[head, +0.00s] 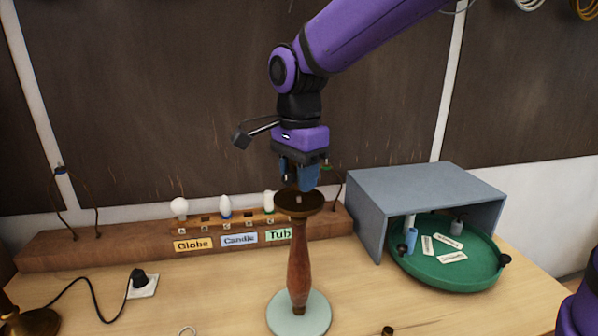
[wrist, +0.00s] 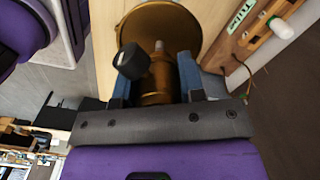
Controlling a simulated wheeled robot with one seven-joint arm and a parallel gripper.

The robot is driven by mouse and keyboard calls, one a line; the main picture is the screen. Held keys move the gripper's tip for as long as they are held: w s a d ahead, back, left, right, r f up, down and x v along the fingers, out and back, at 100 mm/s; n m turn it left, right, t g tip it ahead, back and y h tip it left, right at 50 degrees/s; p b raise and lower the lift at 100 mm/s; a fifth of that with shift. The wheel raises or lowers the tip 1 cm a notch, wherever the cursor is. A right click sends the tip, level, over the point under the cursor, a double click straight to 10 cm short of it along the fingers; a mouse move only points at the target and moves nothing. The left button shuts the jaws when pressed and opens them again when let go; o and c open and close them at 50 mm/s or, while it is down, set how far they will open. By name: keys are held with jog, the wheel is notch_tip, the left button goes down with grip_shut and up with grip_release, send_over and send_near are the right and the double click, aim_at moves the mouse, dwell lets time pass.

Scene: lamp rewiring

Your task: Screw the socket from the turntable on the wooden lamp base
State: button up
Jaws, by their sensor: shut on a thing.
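The wooden lamp base (head: 299,262) stands upright on a pale round disc (head: 285,318), with a brass dish (head: 299,209) on top. The dish also shows in the wrist view (wrist: 135,27). My gripper (head: 299,184) points down just above the dish. In the wrist view its blue fingers (wrist: 157,85) are shut on a brass socket (wrist: 160,72) with a black knob (wrist: 131,61) on its side. A small pale stub shows beyond the socket, over the dish. In the head view the fingers hide most of the socket. I cannot tell whether socket and base touch.
A green turntable (head: 433,276) with labels and small parts sits under a grey box (head: 425,180) at right. Behind the lamp, a wooden rack (head: 334,222) holds several bulbs. A black-corded outlet (head: 143,287) lies at left. The table's front middle is mostly free.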

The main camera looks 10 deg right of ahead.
jog(key=shift+f, duration=1)
jog(key=shift+f, duration=0.2)
dwell(0.4)
jog(key=shift+o, duration=0.9)
jog(key=shift+c, duration=0.5)
jog(key=m, duration=0.8)
